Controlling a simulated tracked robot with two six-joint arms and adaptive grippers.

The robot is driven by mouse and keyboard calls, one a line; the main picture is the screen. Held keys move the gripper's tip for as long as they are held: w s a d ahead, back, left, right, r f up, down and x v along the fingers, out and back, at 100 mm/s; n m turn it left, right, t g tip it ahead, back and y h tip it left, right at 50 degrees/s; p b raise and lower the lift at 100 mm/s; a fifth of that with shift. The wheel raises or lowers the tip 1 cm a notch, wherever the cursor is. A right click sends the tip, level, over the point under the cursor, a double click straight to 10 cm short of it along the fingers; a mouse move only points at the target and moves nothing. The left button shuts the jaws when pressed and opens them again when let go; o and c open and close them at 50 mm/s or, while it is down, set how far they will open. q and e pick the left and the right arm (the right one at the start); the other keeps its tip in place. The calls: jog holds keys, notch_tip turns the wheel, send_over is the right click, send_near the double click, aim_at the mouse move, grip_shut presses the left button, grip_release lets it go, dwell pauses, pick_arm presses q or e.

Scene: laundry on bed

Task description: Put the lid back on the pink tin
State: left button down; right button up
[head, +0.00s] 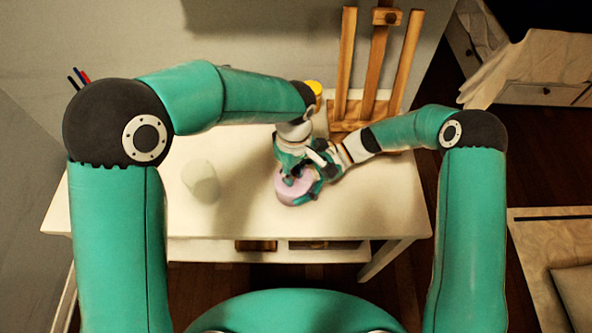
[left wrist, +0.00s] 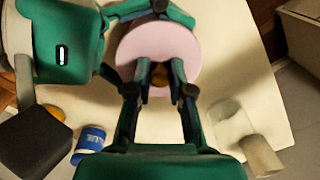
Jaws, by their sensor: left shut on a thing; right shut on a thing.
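The pink tin (head: 291,188) is on the white table, under both grippers. In the left wrist view its round pink lid (left wrist: 135,50) is seen from above, with a small brown-gold knob (left wrist: 188,91) near its middle. My left gripper (head: 293,178) comes down from above; its fingers (left wrist: 162,84) are shut on the lid at the knob. My right gripper (head: 312,190) reaches in from the right and is shut on the tin's side. The lid covers the tin's opening from above, and I cannot tell whether it is seated or just above the rim.
A clear glass (head: 201,181) stands left on the table (head: 240,215). A wooden easel (head: 375,70) and a yellow-topped bottle (head: 315,90) are at the back. In the left wrist view a blue-labelled glue bottle (left wrist: 90,141) shows. The table's front is clear.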

pick_arm(q)
jog(key=shift+s+a+f, duration=0.1)
jog(key=shift+a+f, duration=0.05)
jog(key=shift+f, duration=0.3)
pick_arm(e)
jog(key=shift+s+r, duration=0.1)
jog(key=shift+r, duration=0.1)
pick_arm(q)
jog(key=c, duration=1.4)
grip_release()
jog(key=shift+o, duration=0.2)
jog(key=shift+r, duration=2.2)
pick_arm(e)
jog(key=shift+f, duration=0.1)
pick_arm(q)
jog(key=shift+c, duration=1.2)
jog(key=shift+f, duration=0.4)
